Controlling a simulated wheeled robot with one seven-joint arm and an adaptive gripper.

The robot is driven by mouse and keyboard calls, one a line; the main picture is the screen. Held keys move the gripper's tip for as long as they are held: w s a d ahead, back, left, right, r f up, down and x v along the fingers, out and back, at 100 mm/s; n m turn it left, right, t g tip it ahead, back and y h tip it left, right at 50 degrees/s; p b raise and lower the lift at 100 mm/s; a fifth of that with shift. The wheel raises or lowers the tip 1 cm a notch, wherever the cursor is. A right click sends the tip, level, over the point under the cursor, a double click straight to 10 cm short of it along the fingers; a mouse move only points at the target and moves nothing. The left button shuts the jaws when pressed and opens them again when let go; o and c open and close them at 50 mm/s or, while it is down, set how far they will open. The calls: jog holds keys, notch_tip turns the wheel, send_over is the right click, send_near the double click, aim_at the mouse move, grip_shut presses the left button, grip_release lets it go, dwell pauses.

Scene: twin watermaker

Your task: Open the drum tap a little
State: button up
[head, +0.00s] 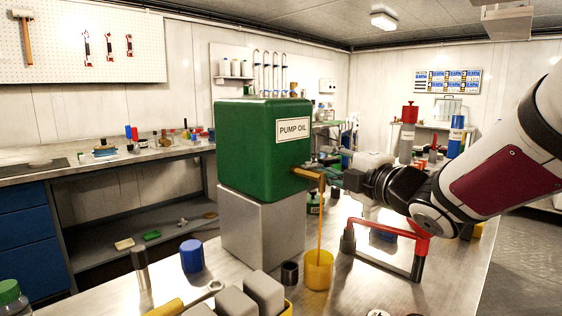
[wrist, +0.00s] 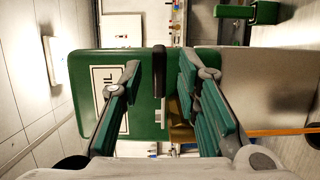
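The green drum (head: 250,150) labelled "PUMP OIL" rests on a grey metal block (head: 262,232). Its brass tap (head: 308,174) sticks out at the lower right. A thin orange stream (head: 320,222) falls from the tap into a yellow cup (head: 318,271) below; the stream also shows in the wrist view (wrist: 270,132). My gripper (head: 335,170) is at the tap. In the wrist view my gripper (wrist: 160,95) is open, with its fingers on either side of a dark upright lever (wrist: 159,70). Gaps show between lever and fingers. The brass tap body (wrist: 180,132) is partly hidden by the right finger.
A red frame with dark legs (head: 395,240) stands on the bench right of the cup, under my arm. A small dark cup (head: 289,273), a blue cap (head: 192,256), a metal cylinder (head: 141,268) and grey blocks (head: 264,292) stand nearby. The right of the bench front is mostly clear.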

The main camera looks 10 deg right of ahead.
jog(key=v, duration=1.1)
